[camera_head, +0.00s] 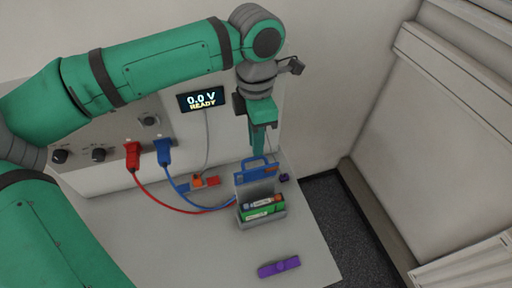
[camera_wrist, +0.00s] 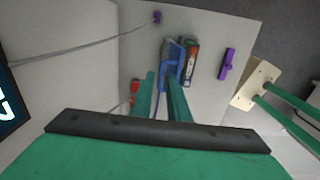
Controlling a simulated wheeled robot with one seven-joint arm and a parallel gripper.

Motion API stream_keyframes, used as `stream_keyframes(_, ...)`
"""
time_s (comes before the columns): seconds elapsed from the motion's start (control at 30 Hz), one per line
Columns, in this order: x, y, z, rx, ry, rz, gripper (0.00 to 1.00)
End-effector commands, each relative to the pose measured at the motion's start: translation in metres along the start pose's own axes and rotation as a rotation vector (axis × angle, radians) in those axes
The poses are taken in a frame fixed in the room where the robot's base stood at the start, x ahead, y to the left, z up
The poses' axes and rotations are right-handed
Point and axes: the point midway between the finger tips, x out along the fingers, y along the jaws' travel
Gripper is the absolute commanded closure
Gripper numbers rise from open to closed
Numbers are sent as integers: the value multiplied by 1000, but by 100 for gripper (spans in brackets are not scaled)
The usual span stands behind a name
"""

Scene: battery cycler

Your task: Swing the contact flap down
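The contact flap (camera_head: 255,187) stands upright at the back of a grey battery holder (camera_head: 262,222), a grey plate with a blue loop handle (camera_head: 257,165) on top. In the wrist view the handle (camera_wrist: 171,62) shows edge-on, by the fingertips. A green battery (camera_head: 264,212) and another cell with an orange end lie in the holder, and the cell also shows in the wrist view (camera_wrist: 190,62). My gripper (camera_head: 258,151) points down just above the handle. In the wrist view its fingers (camera_wrist: 161,78) are apart, with a blue strip between them. I cannot tell whether they touch the handle.
Red and blue cables run from the cycler plugs (camera_head: 133,155) to the holder. A display (camera_head: 201,97) reads 0.0 V READY. A purple bar (camera_head: 279,267) lies near the table's front edge. The table (camera_head: 200,250) is clear left of the bar.

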Motion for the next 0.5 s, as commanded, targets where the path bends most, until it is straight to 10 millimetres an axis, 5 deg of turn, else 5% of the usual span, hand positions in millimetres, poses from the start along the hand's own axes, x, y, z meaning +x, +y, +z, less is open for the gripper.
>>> stream_keyframes(0.2,26,0,-1,-2,-1,-1,85)
stream_keyframes(0.5,34,1,-4,-7,-1,0,85)
